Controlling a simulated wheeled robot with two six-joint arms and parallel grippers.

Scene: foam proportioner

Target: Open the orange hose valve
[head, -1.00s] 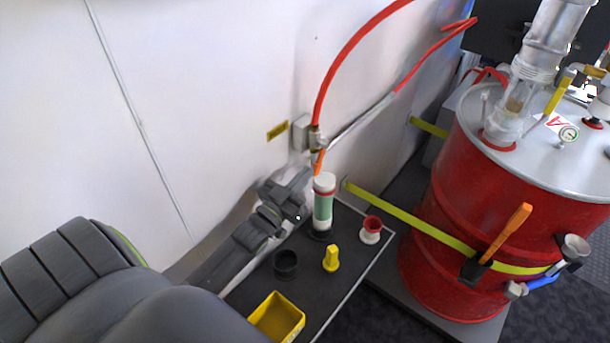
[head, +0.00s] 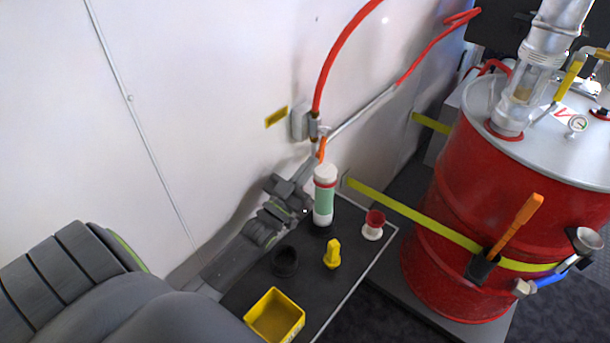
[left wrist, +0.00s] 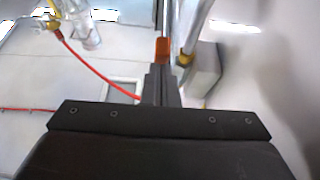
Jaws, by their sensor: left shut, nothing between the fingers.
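The orange hose valve handle (head: 321,148) hangs below a brass and grey fitting (head: 314,127) on the white wall, where the red hose (head: 330,65) and a grey pipe (head: 362,115) meet. My left gripper (head: 313,164) is just below and left of the handle, its fingers shut and empty, pointing up toward it. In the left wrist view the closed fingers (left wrist: 161,76) are in line with the orange handle (left wrist: 162,48), which shows just beyond their tips. Whether they touch cannot be told. My right gripper is not in view.
A green-and-white cylinder (head: 324,203) stands close right of my left gripper on a black table (head: 335,285). It also holds a black ring (head: 285,262), a yellow plug (head: 332,255), a red-white cup (head: 373,225) and a yellow bin (head: 272,318). A red drum (head: 440,210) stands right.

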